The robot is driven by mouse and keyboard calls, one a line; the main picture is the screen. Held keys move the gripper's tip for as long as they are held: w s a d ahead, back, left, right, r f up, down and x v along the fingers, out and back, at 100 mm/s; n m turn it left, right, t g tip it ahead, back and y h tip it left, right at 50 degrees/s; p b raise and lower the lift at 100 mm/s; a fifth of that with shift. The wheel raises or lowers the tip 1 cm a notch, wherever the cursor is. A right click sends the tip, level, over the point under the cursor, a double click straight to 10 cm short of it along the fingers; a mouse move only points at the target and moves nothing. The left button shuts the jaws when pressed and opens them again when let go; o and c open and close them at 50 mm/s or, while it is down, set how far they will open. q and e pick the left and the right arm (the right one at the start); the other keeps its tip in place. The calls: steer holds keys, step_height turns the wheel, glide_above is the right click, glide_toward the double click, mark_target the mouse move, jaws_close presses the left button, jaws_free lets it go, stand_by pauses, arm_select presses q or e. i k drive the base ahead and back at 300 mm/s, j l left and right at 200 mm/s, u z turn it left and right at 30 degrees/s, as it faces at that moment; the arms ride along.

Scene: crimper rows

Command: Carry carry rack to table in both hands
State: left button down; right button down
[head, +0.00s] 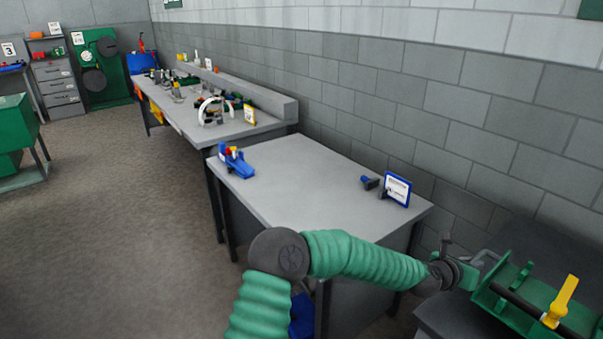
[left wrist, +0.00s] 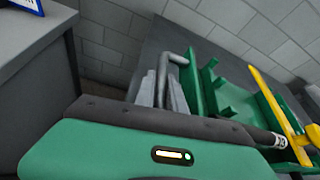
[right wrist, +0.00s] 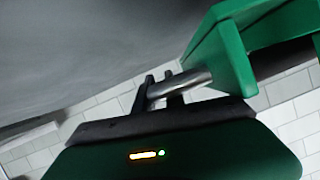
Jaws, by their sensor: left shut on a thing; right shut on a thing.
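The green carry rack (head: 515,308) is at the lower right of the head view, cut off by the frame edge. A yellow-handled tool (head: 562,300) sits in it. My left gripper (head: 471,268) is at the rack's left end; in the left wrist view its fingers (left wrist: 168,88) are shut on the grey bar handle (left wrist: 179,58). In the right wrist view my right gripper (right wrist: 162,90) is shut on the rack's other metal handle (right wrist: 185,85), beside a green end (right wrist: 225,55). The right gripper is outside the head view. The grey table (head: 300,190) stands left of the rack.
A dark surface (head: 438,318) lies under or near the rack; contact cannot be told. On the table are a blue holder (head: 236,163), a dark blue piece (head: 370,183) and a framed sign (head: 397,188). The table's middle is clear. A cluttered bench (head: 180,118) stands beyond; open floor (head: 110,220) lies left.

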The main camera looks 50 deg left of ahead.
mark_target(335, 198)
steer(key=i+j, duration=0.1)
steer(key=j, duration=1.45)
steer(key=i+j, duration=0.15)
steer(key=j, duration=1.45)
steer(key=i+j, duration=0.15)
steer(key=j, duration=0.65)
